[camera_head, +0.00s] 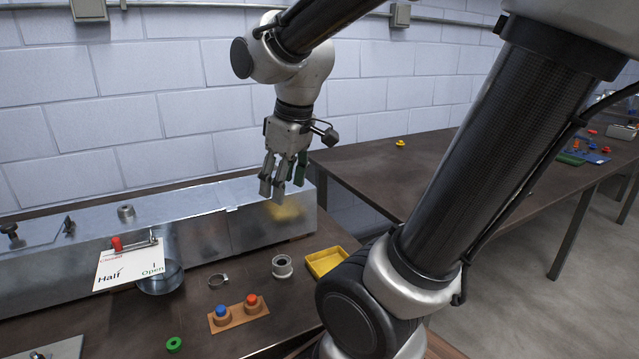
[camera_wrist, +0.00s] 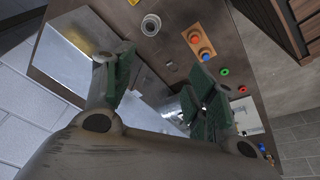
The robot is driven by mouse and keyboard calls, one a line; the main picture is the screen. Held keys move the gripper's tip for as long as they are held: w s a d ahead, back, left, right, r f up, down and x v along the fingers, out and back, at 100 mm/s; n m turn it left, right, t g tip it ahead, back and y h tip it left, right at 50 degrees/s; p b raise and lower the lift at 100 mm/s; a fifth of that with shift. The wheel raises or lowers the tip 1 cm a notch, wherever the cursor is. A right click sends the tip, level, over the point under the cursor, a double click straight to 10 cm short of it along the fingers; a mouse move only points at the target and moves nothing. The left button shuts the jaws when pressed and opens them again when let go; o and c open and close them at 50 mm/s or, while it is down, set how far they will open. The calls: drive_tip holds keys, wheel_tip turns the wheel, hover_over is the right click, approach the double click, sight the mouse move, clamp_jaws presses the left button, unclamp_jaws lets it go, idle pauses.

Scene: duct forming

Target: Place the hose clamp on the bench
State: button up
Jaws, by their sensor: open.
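The hose clamp (camera_head: 217,281) is a thin metal ring lying on the dark bench (camera_head: 205,335), between the duct and the wooden button board. In the wrist view a small ring that looks like the clamp (camera_wrist: 171,66) shows on the bench. My gripper (camera_head: 283,186) is open and empty, with its fingers pointing down. It hangs above the right end of the metal duct, up and to the right of the clamp and clear of it. In the wrist view the green-padded fingers (camera_wrist: 165,88) are spread apart.
The long metal duct (camera_head: 215,232) runs along the wall, with a damper sign (camera_head: 128,267) in front. A button board (camera_head: 238,315), a grey-white spool (camera_head: 282,266), a yellow tray (camera_head: 326,260) and a green ring (camera_head: 174,344) are on the bench. A second table (camera_head: 440,160) stands at right.

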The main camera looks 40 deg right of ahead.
drive_tip(key=s+d+r+m+t, duration=0.1)
drive_tip(key=s+d+m, duration=0.2)
drive_tip(key=s, duration=0.5)
drive_tip(key=shift+r+m, duration=0.25)
drive_tip(key=shift+m, duration=0.55)
drive_tip(key=shift+w, duration=0.1)
